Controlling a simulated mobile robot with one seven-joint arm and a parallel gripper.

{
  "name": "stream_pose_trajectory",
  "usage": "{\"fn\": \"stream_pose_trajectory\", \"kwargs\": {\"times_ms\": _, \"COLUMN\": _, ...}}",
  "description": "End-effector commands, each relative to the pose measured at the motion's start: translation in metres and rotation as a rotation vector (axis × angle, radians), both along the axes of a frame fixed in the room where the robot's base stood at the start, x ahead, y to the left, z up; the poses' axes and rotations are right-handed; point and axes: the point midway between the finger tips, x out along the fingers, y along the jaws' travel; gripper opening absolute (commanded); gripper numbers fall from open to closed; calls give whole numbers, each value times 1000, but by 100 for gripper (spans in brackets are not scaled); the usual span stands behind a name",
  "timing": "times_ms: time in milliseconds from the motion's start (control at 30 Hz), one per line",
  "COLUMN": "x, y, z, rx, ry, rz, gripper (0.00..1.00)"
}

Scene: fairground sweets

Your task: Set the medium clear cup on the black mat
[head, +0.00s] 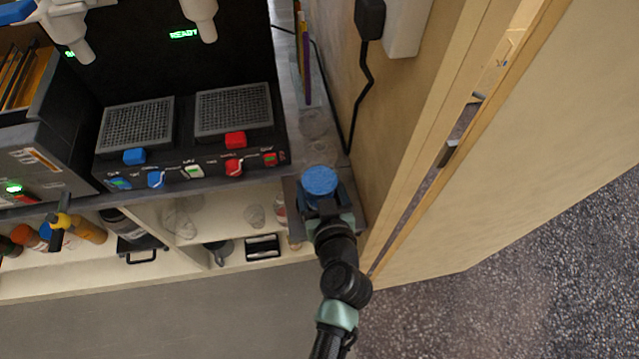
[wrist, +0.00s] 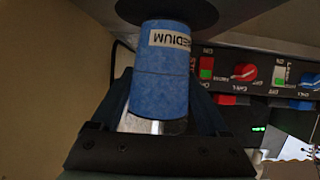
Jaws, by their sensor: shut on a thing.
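The medium clear cup (wrist: 161,85) looks filled with blue and carries a "MEDIUM" label, upside down in the wrist view; a clear band shows at the end nearer my gripper. In the head view its round blue top (head: 320,181) is at the right end of the counter. My gripper (wrist: 165,105) is shut on the cup, with a finger on each side; it also shows in the head view (head: 322,200). The black mat (wrist: 135,10), round-edged, lies at the cup's far end in the wrist view. I cannot tell whether the cup touches it.
Left of the cup is a black machine (head: 190,155) with two grates and coloured switches. A wooden wall (head: 370,110) stands close on the right. Clear cups (head: 178,220) and a black-framed item (head: 262,247) are on the shelf below.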

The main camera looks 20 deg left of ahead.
Motion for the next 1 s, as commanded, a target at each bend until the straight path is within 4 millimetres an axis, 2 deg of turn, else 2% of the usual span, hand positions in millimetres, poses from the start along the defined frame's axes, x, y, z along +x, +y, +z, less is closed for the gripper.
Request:
{"fn": "stream_pose_trajectory", "kwargs": {"times_ms": 733, "x": 0, "y": 0, "z": -7, "rx": 0, "ry": 0, "rz": 0, "gripper": 0}}
{"fn": "stream_pose_trajectory", "kwargs": {"times_ms": 767, "x": 0, "y": 0, "z": -7, "rx": 0, "ry": 0, "rz": 0, "gripper": 80}}
{"fn": "stream_pose_trajectory", "kwargs": {"times_ms": 867, "x": 0, "y": 0, "z": -7, "rx": 0, "ry": 0, "rz": 0, "gripper": 98}}
{"fn": "stream_pose_trajectory", "kwargs": {"times_ms": 1000, "x": 0, "y": 0, "z": -7, "rx": 0, "ry": 0, "rz": 0, "gripper": 100}}
